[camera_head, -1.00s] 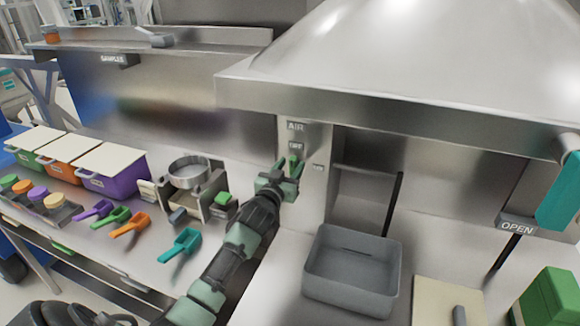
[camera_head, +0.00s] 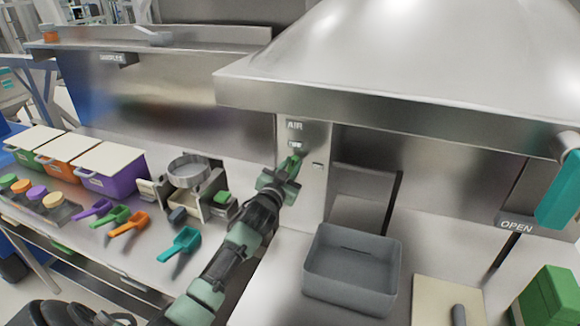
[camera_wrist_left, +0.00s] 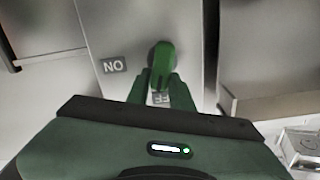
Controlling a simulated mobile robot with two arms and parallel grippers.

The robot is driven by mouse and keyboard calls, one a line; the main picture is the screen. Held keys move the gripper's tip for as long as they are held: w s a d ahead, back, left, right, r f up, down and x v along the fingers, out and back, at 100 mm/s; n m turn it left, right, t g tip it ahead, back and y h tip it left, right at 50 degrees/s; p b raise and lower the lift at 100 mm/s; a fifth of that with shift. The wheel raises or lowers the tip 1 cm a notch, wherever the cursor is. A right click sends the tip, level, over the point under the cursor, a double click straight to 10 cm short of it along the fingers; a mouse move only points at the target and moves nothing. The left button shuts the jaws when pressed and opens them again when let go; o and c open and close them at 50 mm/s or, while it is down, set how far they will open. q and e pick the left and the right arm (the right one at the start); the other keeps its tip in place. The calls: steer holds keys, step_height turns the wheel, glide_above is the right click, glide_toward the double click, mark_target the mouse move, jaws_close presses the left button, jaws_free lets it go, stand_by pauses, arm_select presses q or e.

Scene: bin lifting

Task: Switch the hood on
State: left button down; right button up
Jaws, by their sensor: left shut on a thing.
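The hood's control is a green knob (camera_wrist_left: 163,58) on a steel post marked AIR (camera_head: 294,126). An OFF label (camera_head: 294,145) sits just above the knob in the head view, and a small ON label (camera_wrist_left: 114,65) is to one side. In the left wrist view the knob's lever points at the partly hidden OFF label (camera_wrist_left: 160,99). My left gripper (camera_head: 289,168) is at the post, its fingers (camera_wrist_left: 162,82) shut on the lever from both sides. It hides part of the knob in the head view. My right gripper is not in view.
The steel hood (camera_head: 400,60) overhangs the post. A grey bin (camera_head: 350,272) stands right of my arm. To the left are a sieve stand (camera_head: 188,170), a teal scoop (camera_head: 180,243) and lidded bins (camera_head: 110,165). A teal handle (camera_head: 560,190) is at far right.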

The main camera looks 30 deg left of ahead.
arm_select(q)
steer(key=m, duration=0.3)
steer(key=shift+d+f, duration=0.1)
steer(key=shift+d, duration=0.15)
steer(key=shift+w+d+f+m+b, duration=0.15)
steer(key=shift+f+m, duration=0.1)
steer(key=shift+m, duration=1.7)
steer(key=shift+s+d+f+m+b, duration=0.15)
steer(key=shift+f+m, duration=0.15)
steer(key=shift+m, duration=1.6)
steer(key=shift+w+d+f+m+b, duration=0.15)
steer(key=shift+f+m, duration=0.1)
steer(key=shift+m, duration=1.7)
steer(key=c, duration=1.2)
jaws_free()
steer(key=shift+c, duration=0.2)
steer(key=shift+f, duration=0.1)
